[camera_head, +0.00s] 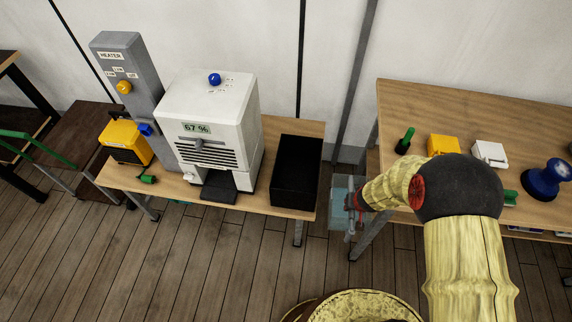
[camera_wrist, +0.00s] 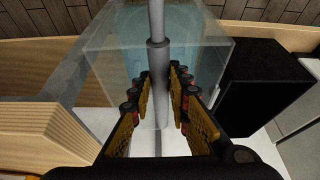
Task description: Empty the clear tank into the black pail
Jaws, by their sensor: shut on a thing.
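The clear tank (camera_head: 341,208) is a see-through box with a bluish tint inside, in the gap between the two tables. It also fills the upper middle of the wrist view (camera_wrist: 205,60). My gripper (camera_head: 354,202) is shut on the tank's grey upright bar, which runs between the fingers in the wrist view (camera_wrist: 158,105). I cannot tell how much liquid is inside; the tank looks roughly upright. The black pail (camera_head: 297,172) is an open, dark rectangular box on the right end of the left table, left of the tank. It shows at right in the wrist view (camera_wrist: 250,85).
The left table (camera_head: 272,130) also bears a white machine (camera_head: 212,120) reading 67 %, a grey heater column (camera_head: 130,65) and a yellow box (camera_head: 126,143). The right table (camera_head: 450,110) bears a yellow block (camera_head: 443,145), a white box (camera_head: 489,154) and a blue knobbed object (camera_head: 545,180).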

